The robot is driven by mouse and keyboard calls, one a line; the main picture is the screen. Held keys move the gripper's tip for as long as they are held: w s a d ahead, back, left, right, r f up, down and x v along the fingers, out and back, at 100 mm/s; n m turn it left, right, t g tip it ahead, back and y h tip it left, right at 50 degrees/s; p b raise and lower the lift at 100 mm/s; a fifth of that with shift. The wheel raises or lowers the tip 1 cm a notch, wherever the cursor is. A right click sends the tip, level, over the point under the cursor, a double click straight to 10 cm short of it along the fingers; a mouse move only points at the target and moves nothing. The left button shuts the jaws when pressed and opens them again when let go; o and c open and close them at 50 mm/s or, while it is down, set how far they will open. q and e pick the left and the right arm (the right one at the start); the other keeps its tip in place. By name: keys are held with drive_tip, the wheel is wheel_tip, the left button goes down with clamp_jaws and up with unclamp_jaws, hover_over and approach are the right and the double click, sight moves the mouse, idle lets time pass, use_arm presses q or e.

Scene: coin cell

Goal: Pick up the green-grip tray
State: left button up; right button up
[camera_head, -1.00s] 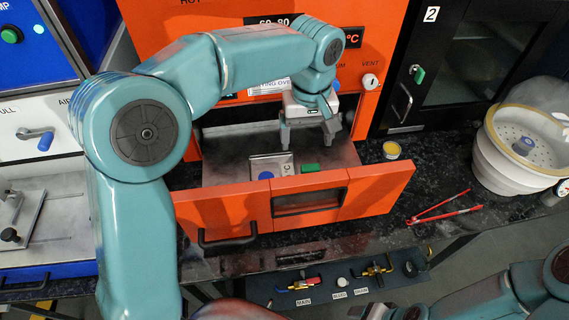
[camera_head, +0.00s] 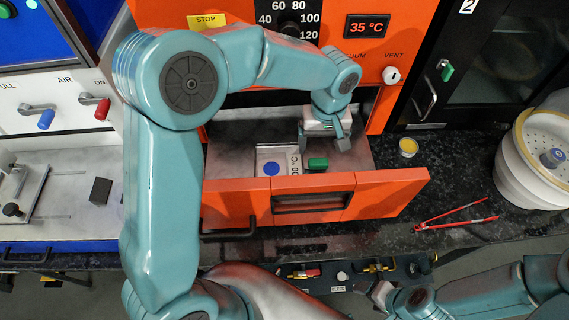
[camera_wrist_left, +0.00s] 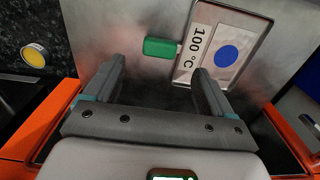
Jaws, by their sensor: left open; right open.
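The green-grip tray (camera_head: 262,156) lies flat in the open orange oven drawer. It is a shallow metal tray with a blue disc and a "100 °C" label. Its green grip (camera_head: 318,163) sticks out on its right side. The tray also shows in the left wrist view (camera_wrist_left: 259,32), with the grip (camera_wrist_left: 160,47) at upper centre. My left gripper (camera_head: 326,146) is just behind the grip in the head view. In the wrist view its open, empty jaws (camera_wrist_left: 159,70) point toward the grip, apart from the tray. My right gripper (camera_head: 383,291) is open at bottom right, far from the drawer.
The drawer front (camera_head: 385,196) stands out over the dark counter. A small yellow-topped pot (camera_head: 408,147), red tongs (camera_head: 457,214) and a white bucket (camera_head: 512,165) are to the right. Valves (camera_head: 305,272) sit below the counter edge.

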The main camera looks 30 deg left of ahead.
sight(319, 162)
use_arm(q)
drive_tip(key=shift+w+a+f, duration=0.1)
drive_tip(key=shift+w+f, duration=0.05)
drive_tip(key=shift+f, duration=0.45)
wheel_tip(319, 162, down, 5)
drive_tip(key=shift+p, duration=0.7)
drive_tip(key=shift+f, duration=0.25)
drive_tip(key=shift+s+d+r, duration=0.1)
drive_tip(key=shift+s+d, duration=0.1)
drive_tip(key=shift+s, duration=0.1)
drive_tip(key=c, duration=1.2)
